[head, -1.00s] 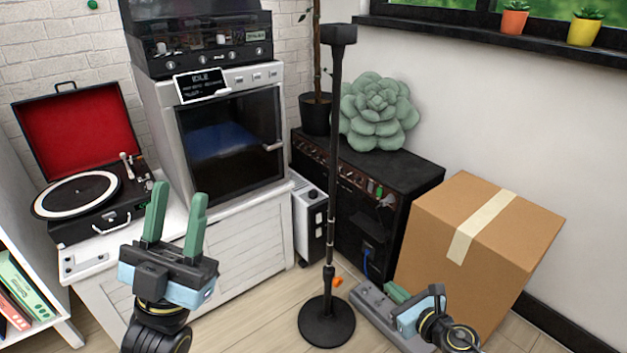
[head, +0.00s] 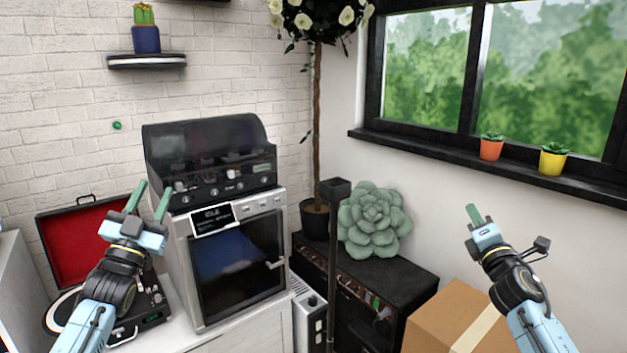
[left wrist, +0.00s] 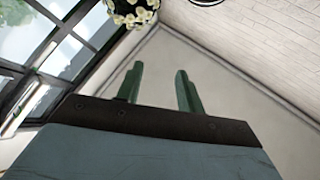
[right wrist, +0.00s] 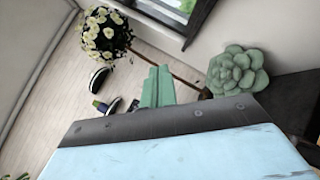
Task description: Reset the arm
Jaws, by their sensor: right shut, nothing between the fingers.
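My left gripper (head: 149,201) is raised in front of the red-lined record player case, at the left of the head view. Its green fingers stand apart with nothing between them, and they also show apart in the left wrist view (left wrist: 158,88). My right gripper (head: 473,214) is raised in front of the white wall below the window sill. Its green fingers are together and empty, pointing up and left in the head view. They also show pressed together in the right wrist view (right wrist: 158,86). Neither gripper touches anything.
A white machine with a dark door (head: 238,262) stands between the arms. A black amplifier (head: 400,280) carries a green succulent cushion (head: 373,222). A cardboard box (head: 450,318) sits below my right arm. A black stand (head: 334,245) rises in the middle. Small pots (head: 491,149) line the window sill.

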